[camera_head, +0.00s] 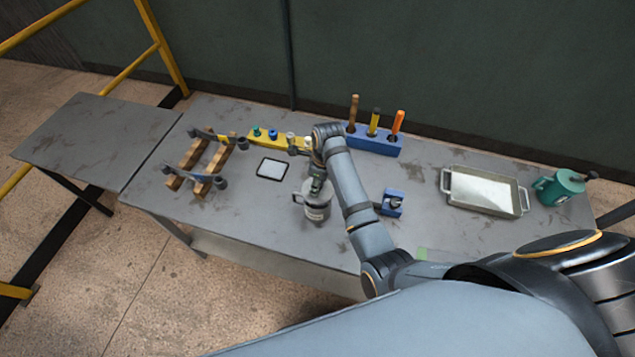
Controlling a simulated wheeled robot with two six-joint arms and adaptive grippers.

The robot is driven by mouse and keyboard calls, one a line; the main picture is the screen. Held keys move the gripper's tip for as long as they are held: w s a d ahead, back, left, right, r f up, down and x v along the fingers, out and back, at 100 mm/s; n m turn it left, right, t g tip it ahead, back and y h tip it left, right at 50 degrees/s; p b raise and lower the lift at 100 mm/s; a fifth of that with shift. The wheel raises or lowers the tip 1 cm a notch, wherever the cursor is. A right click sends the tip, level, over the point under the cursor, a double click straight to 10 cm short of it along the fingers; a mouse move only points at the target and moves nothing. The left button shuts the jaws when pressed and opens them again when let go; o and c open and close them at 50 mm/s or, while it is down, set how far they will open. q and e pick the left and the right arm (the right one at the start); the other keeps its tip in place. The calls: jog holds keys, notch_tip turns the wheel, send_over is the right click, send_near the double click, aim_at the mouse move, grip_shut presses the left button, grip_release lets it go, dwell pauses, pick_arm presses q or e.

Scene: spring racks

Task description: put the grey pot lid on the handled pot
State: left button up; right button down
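The handled pot (317,213) is a small grey metal pot with a loop handle on its left side. It stands upright near the middle of the table. My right arm reaches over from the right, and its gripper (317,187) points down at the pot's top. The fingertips are small and partly hidden, so I cannot tell whether they are open or shut. The grey lid cannot be told apart from the pot's top and the gripper, and I cannot tell whether it is held or resting there. My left gripper is not in view.
Behind stand a yellow block (264,137) with knobs and a blue tool holder (378,145). A wooden rack (196,164) and a framed pad (272,168) lie left. A blue block (393,203), metal tray (485,193) and green pot (558,188) stand right. The front-left table is clear.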

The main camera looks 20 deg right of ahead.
dwell(0.3)
jog(key=shift+f+p, duration=0.2)
jog(key=shift+p, duration=0.2)
jog(key=shift+f+p, duration=0.15)
jog(key=shift+p, duration=0.2)
dwell(0.4)
jog(key=shift+f, duration=0.3)
dwell(0.3)
jog(key=shift+f, duration=0.5)
jog(key=shift+f, duration=0.25)
jog(key=shift+f+b, duration=0.3)
jog(key=shift+f, duration=0.05)
